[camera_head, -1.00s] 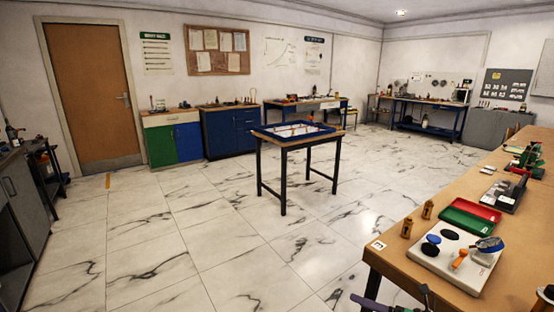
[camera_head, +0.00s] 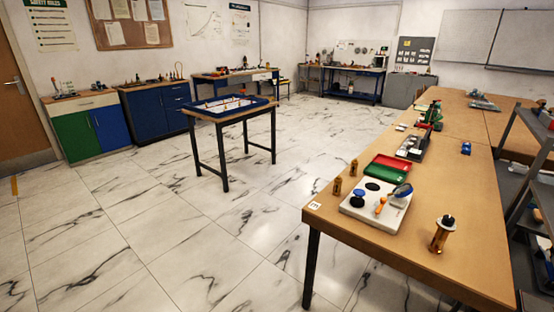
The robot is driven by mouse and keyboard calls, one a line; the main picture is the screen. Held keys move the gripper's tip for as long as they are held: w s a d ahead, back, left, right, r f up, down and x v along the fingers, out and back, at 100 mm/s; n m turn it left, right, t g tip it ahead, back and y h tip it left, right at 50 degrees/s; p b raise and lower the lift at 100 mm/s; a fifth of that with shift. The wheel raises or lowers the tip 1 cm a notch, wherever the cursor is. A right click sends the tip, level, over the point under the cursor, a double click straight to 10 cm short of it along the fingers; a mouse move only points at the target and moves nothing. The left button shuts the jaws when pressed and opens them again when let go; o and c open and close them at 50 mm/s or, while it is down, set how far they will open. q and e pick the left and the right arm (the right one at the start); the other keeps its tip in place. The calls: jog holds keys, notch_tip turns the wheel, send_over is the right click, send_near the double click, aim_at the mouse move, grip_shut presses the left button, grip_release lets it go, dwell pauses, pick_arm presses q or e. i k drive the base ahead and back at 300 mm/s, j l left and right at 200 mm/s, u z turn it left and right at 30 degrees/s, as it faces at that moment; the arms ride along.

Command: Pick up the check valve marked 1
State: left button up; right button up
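Two small brass fittings, possibly check valves, stand upright at the left edge of the long wooden bench (camera_head: 440,262). One brass fitting (camera_head: 337,187) is nearer and the other brass fitting (camera_head: 354,168) is just behind it. No number on either is legible at this size. A larger brass piece with a black top and a pale flange (camera_head: 441,234) stands near the bench's front edge. I cannot tell whether it is a valve. Neither of my grippers is in view.
A white board (camera_head: 363,213) with blue, black and orange parts lies beside the fittings. Red (camera_head: 393,162) and green (camera_head: 380,174) trays lie behind it. A grey shelf rack (camera_head: 530,140) stands at right. A small table (camera_head: 228,118) stands on the otherwise open floor.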

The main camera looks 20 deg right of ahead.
aim_at(338, 181)
jog(key=i+l+z, duration=0.15)
jog(key=i+l, duration=0.15)
jog(key=i, duration=0.15)
jog(key=i+l+z, duration=0.1)
jog(key=i+l, duration=0.15)
jog(key=i, duration=0.2)
jog(key=i+l+z, duration=0.15)
jog(key=i, duration=0.3)
